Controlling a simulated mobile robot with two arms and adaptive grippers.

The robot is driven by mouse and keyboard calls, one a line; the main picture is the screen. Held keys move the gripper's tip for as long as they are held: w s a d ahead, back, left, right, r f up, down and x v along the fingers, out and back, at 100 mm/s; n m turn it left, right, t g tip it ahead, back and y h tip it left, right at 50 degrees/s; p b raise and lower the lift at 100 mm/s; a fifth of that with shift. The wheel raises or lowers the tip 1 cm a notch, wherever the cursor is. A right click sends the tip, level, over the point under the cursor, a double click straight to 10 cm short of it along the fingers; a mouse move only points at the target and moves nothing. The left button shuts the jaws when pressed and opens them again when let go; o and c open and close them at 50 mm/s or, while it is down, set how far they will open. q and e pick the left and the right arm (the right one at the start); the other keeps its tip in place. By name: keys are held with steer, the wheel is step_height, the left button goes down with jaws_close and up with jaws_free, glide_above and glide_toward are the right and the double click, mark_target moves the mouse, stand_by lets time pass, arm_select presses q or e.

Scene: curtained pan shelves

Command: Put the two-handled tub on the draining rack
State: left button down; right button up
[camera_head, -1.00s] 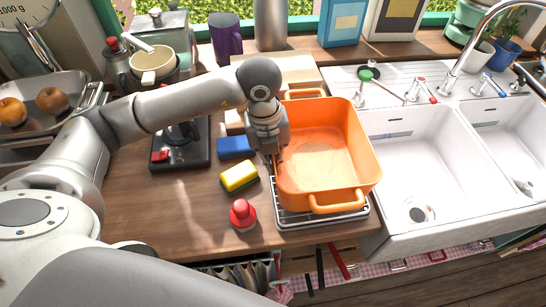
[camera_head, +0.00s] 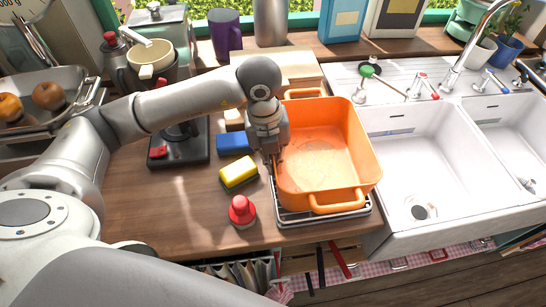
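The two-handled tub (camera_head: 330,187) is orange and square, with one handle at its back and one at its front. It is upright on the draining rack (camera_head: 290,218), a wire rack on the wooden counter left of the sink. The tub covers most of the rack. My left gripper (camera_head: 276,158) points down at the tub's left wall. Its fingers are mostly hidden by the wrist and the tub's rim, so I cannot tell whether they grip the wall. My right gripper is not in view.
A yellow sponge (camera_head: 238,174), a blue block (camera_head: 235,143) and a red-knobbed item (camera_head: 242,211) sit left of the rack. The white double sink (camera_head: 410,165) is to the right. A purple mug (camera_head: 226,32) and a steel canister (camera_head: 270,22) stand behind.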

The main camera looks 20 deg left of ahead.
arm_select(q)
steer(key=shift+f, duration=0.25)
steer(key=c, duration=1.6)
jaws_free()
steer(key=shift+o, duration=0.2)
steer(key=c, duration=0.4)
steer(key=shift+r, duration=0.15)
steer(key=shift+a+r, duration=0.1)
steer(key=shift+r, duration=0.55)
steer(key=shift+r+p, duration=0.15)
steer(key=shift+p, duration=0.2)
